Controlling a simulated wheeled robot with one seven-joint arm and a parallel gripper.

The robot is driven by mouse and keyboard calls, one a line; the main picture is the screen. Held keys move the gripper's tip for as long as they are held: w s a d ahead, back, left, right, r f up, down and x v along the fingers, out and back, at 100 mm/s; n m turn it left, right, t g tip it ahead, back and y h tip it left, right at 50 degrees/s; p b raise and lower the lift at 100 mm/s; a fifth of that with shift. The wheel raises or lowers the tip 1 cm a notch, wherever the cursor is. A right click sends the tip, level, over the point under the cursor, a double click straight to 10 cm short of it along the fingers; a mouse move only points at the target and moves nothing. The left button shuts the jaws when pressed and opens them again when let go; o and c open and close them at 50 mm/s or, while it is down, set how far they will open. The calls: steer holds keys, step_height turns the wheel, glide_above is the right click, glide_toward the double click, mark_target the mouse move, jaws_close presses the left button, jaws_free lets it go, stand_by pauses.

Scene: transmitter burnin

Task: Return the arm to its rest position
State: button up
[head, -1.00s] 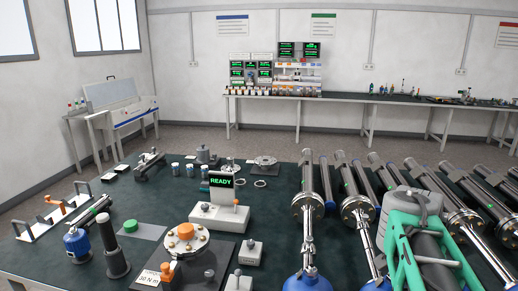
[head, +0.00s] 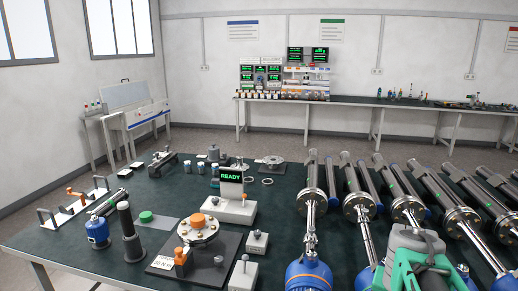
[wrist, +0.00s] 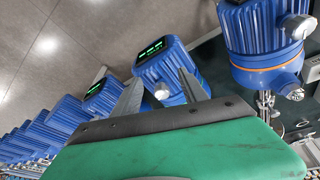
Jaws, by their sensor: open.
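My arm, grey and green, shows at the lower right of the head view, in front of the metal pipe assemblies; my fingertips cannot be made out there. In the wrist view my gripper (wrist: 160,82) is open, its two grey fingers apart past the green housing, with nothing held between them. A blue transmitter (wrist: 162,68) with a green-lit display appears behind the fingers. Another blue transmitter (wrist: 262,40) hangs large at the upper right. Several more blue transmitters run in a row to the left.
The dark table (head: 130,268) carries a READY display (head: 231,177), a flanged fixture with an orange cap (head: 198,220), and a dark upright cylinder (head: 129,225). Several flanged pipes (head: 312,201) fill the right side, close to my arm. A back bench (head: 355,101) stands along the wall.

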steer(key=s+a+f+n+t+y+p, duration=0.1)
steer(key=a+n, duration=0.6)
steer(key=a, duration=1.2)
steer(key=shift+s+a+f+n+y, duration=0.35)
steer(key=shift+s+y, duration=0.45)
steer(key=shift+s, duration=0.3)
